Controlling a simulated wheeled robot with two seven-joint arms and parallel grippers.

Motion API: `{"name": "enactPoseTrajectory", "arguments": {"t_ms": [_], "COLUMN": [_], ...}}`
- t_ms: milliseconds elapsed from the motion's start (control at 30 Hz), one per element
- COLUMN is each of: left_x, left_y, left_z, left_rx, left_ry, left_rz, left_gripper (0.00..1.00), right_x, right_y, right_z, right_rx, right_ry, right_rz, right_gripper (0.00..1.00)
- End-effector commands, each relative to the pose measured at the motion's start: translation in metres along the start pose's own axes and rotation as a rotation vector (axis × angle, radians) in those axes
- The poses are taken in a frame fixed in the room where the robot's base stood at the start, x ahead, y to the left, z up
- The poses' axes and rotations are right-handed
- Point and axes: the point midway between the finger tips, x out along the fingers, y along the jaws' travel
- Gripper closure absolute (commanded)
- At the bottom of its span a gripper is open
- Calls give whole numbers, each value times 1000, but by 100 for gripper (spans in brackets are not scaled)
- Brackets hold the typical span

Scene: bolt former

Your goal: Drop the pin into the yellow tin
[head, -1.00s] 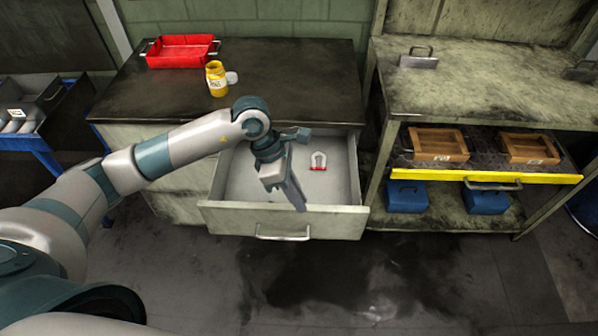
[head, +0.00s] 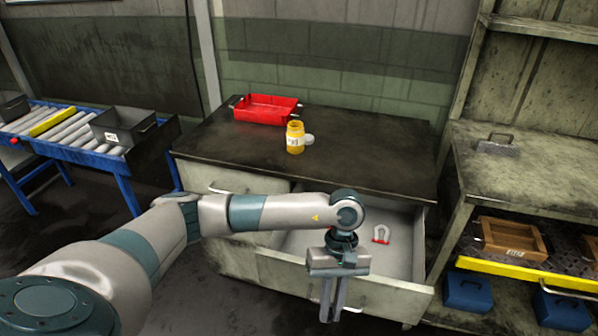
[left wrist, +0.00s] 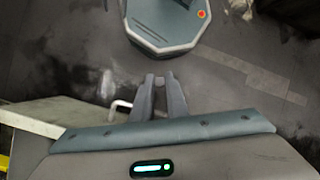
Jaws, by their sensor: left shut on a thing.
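My right gripper is not in view.
A red tray (head: 268,109) stands behind the tin. The open drawer (head: 408,262) holds a red and silver magnet (head: 381,234). A shelf unit (head: 540,175) stands at the right, a roller conveyor (head: 75,140) at the left. The cabinet top right of the tin is clear.

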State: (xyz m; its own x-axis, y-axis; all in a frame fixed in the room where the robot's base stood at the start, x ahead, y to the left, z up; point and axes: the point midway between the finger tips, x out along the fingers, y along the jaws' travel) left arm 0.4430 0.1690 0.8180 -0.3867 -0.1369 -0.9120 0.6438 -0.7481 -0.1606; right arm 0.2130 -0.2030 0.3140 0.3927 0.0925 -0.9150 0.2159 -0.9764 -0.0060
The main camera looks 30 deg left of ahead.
Motion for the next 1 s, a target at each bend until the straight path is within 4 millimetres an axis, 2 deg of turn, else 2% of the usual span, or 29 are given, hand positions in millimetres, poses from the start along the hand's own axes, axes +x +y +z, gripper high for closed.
{"name": "enactPoseTrajectory", "arguments": {"t_ms": [33,100,333,500,767,800,933,967,1000], "left_x": [11,19,33,36,35,35,35,35,35], "left_y": [-3,-10,-28,-34,-35,-35,-35,-35,-35], "left_z": [-4,-8,-18,-21,-21,-21,-21,-21,-21], "left_rx": [100,242,592,698,711,711,710,709,709], "left_ry": [21,46,106,123,125,125,124,124,124], "left_rz": [-42,-101,-246,-289,-293,-293,-293,-292,-292], "left_gripper": [100,100,100,100,100,100,100,100,100], "right_x": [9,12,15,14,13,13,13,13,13], "right_y": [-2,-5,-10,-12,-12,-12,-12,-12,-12], "right_z": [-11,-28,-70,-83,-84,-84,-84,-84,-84], "right_rx": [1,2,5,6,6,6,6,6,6], "right_ry": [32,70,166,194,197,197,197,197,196], "right_rz": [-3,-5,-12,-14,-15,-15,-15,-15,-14], "right_gripper": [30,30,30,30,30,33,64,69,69]}}
